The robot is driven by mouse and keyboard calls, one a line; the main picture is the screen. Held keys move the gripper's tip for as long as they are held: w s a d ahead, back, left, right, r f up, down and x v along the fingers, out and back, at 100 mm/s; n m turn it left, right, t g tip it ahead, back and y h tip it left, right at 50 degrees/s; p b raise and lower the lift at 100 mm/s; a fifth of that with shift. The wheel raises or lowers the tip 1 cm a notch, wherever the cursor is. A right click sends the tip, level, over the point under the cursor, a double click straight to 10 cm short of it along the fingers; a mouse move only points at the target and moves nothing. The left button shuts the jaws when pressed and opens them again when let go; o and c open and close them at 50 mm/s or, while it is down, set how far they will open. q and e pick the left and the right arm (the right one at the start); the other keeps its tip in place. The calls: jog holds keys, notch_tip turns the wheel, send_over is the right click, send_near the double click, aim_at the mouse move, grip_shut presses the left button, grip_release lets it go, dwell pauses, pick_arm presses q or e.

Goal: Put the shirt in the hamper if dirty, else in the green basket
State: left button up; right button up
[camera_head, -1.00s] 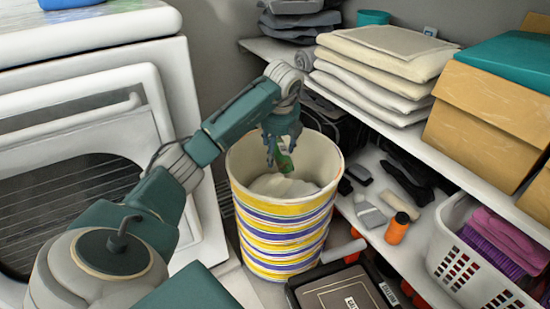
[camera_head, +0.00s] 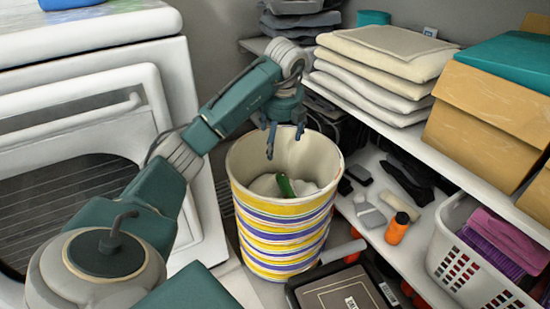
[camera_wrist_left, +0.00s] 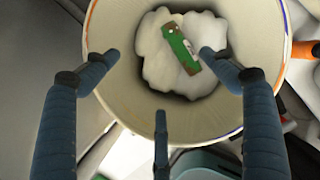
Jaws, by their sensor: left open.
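The hamper (camera_head: 282,225) is a tall round bin with yellow, white and purple stripes, standing on the floor between the white machine and the shelves. White cloth (camera_wrist_left: 156,58) lies inside it, with a green piece (camera_head: 285,186) on top; the green piece also shows in the left wrist view (camera_wrist_left: 182,52). I cannot tell whether either is the shirt. My left gripper (camera_head: 285,137) is open and empty above the hamper, fingers pointing down over its opening. My right gripper is not in view. No green basket is clearly visible.
A white front-loading machine (camera_head: 190,150) stands on the left. Shelves on the right hold folded towels (camera_head: 375,75), cardboard boxes (camera_head: 490,105), an orange bottle (camera_head: 397,228) and a white basket (camera_head: 450,245) with purple cloth. A dark case (camera_head: 345,288) lies in front.

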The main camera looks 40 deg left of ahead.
pick_arm(q)
jog(key=v, duration=0.6)
jog(key=shift+r, duration=0.3)
jog(key=shift+s+d+f, duration=0.1)
jog(key=shift+s+d, duration=0.05)
